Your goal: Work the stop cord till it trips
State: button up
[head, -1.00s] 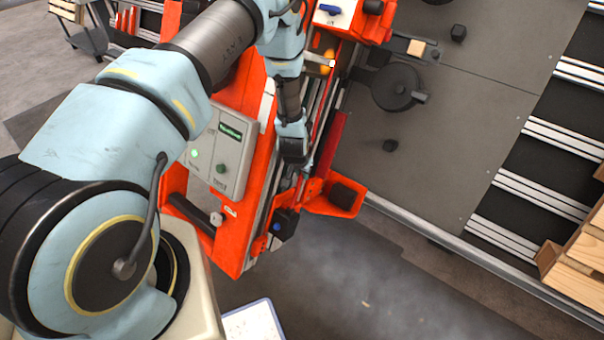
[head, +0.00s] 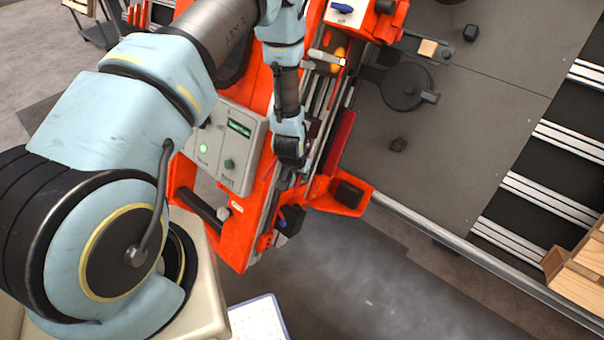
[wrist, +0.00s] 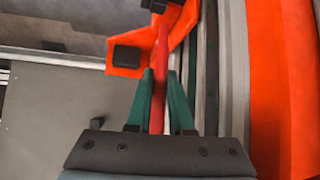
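A long red strip (wrist: 159,75), which looks like the stop cord, runs up the middle of the wrist view. My gripper (wrist: 160,72) has its two green fingers on either side of this strip, with little or no gap. I cannot tell whether the fingers press on it. In the head view my gripper (head: 292,165) points down beside the orange machine frame, and its fingers are hidden behind the wrist. A grey control box (head: 228,148) with a lit green display and a green lamp sits left of the gripper.
An orange bracket with a black block (head: 348,194) stands just right of my gripper. A grey plate (head: 470,130) with a round black disc (head: 404,87) lies to the right. Wooden pallets (head: 580,275) stand at the far right. The floor below is clear.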

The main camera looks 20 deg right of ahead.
jog(key=o, duration=0.4)
jog(key=shift+a, duration=0.15)
jog(key=shift+o, duration=0.2)
jog(key=b+v, duration=0.2)
jog(key=v, duration=0.9)
